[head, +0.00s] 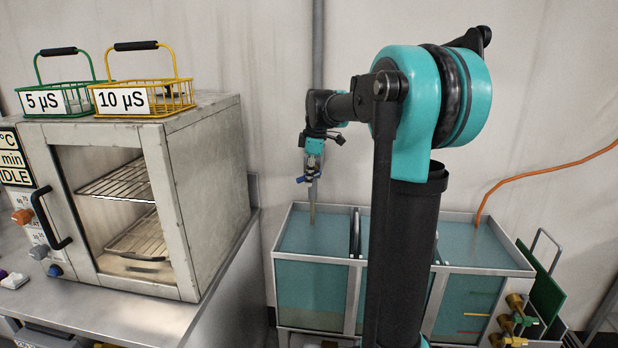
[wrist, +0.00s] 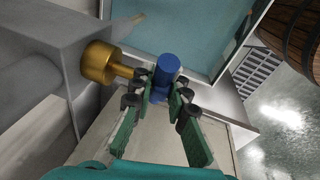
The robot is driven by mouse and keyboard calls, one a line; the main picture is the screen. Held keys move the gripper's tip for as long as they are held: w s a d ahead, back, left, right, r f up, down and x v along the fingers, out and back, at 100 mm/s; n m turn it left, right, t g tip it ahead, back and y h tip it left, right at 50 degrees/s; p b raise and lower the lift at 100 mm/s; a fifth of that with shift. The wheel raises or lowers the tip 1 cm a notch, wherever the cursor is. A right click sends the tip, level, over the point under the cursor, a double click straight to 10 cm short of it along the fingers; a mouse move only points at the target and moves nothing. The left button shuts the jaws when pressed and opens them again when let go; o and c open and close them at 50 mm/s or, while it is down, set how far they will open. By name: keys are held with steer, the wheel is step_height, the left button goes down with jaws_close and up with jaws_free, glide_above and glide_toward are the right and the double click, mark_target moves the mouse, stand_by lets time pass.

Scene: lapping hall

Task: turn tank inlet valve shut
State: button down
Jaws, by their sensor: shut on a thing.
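The inlet valve's blue handle (wrist: 168,66) is between the fingers of my gripper (wrist: 157,86) in the wrist view, with the fingers closed on it. Its brass body (wrist: 98,63) is just left of the fingers. In the head view the blue handle (head: 306,179) shows small at the tip of my gripper (head: 313,165), by the vertical pipe (head: 318,45) above the left part of the tank (head: 312,258). The fingers hide part of the handle. The handle's exact angle is hard to tell in the head view.
Brass valves (head: 515,302) and an orange hose (head: 540,172) are at right. A wooden barrel (wrist: 292,32) shows in the wrist view.

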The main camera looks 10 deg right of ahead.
steer(key=shift+d+t+y, duration=0.1)
steer(key=shift+t+y, duration=0.7)
steer(key=shift+y, duration=1.6)
steer(key=shift+m, duration=0.3)
steer(key=c, duration=1.5)
jaws_free()
steer(key=shift+o, duration=0.2)
steer(key=v, duration=1.2)
steer(key=shift+f, duration=0.1)
